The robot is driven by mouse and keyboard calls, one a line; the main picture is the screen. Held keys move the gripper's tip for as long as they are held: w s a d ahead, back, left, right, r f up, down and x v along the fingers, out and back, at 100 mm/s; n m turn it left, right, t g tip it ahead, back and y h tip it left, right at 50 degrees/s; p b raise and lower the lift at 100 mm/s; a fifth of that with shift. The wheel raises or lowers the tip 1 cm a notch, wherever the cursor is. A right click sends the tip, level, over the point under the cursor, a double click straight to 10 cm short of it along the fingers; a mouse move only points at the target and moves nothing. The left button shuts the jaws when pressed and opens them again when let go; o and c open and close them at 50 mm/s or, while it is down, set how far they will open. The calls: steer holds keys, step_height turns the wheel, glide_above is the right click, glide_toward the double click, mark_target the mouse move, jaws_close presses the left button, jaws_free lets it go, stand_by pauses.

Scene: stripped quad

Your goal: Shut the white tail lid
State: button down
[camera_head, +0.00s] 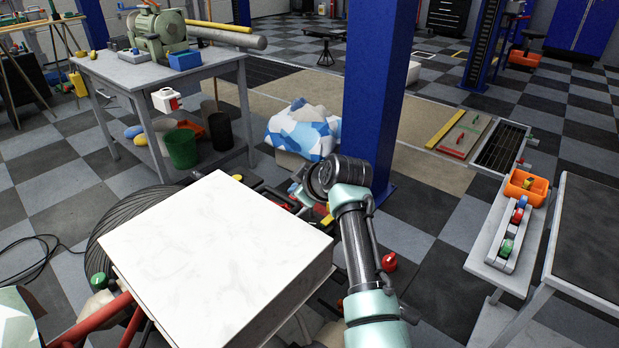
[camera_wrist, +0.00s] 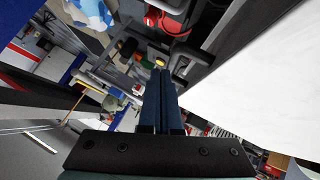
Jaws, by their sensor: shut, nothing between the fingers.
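The white tail lid (camera_head: 215,255) is a broad, square white panel at the lower middle of the head view. Its top faces up toward the camera, with a pale side below its right edge. I cannot tell from here whether there is a gap under it. In the wrist view the white lid (camera_wrist: 275,85) fills the right side, with a grey edge along its upper left. My gripper (camera_wrist: 160,75) is shut and empty, its fingers left of the lid and apart from it in the picture. In the head view my arm stands right of the lid; the fingertips are hard to make out.
A blue post (camera_head: 376,90) stands just behind my arm. A grey workbench (camera_head: 215,68) is at the back left, and a low side table (camera_head: 480,262) with an orange bin (camera_head: 526,187) is at the right. Dark quad parts and red tubes surround the lid.

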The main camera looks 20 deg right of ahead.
steer(key=a+p+v, duration=0.1)
steer(key=p+v, duration=0.1)
steer(key=v, duration=0.6)
steer(key=s+a+r+m+t, duration=0.15)
steer(key=a+r+t, duration=0.35)
steer(key=r, duration=0.7)
steer(key=s+a+r+m+t, duration=0.15)
steer(key=a+r+t, duration=0.4)
steer(key=r, duration=0.75)
steer(key=s+a+r+m+t+h, duration=0.1)
steer(key=s+a+r+m+t, duration=0.25)
steer(key=s+r, duration=0.65)
steer(key=s+a+r+m+t, duration=0.2)
steer(key=s+a+r+t, duration=0.2)
steer(key=s+r, duration=0.6)
step_height(320, 180, up, 19)
steer(key=p, duration=2)
steer(key=shift+s+f+g, duration=0.25)
steer(key=shift+s+g, duration=0.05)
steer(key=shift+s, duration=0.1)
steer(key=shift+n, duration=0.25)
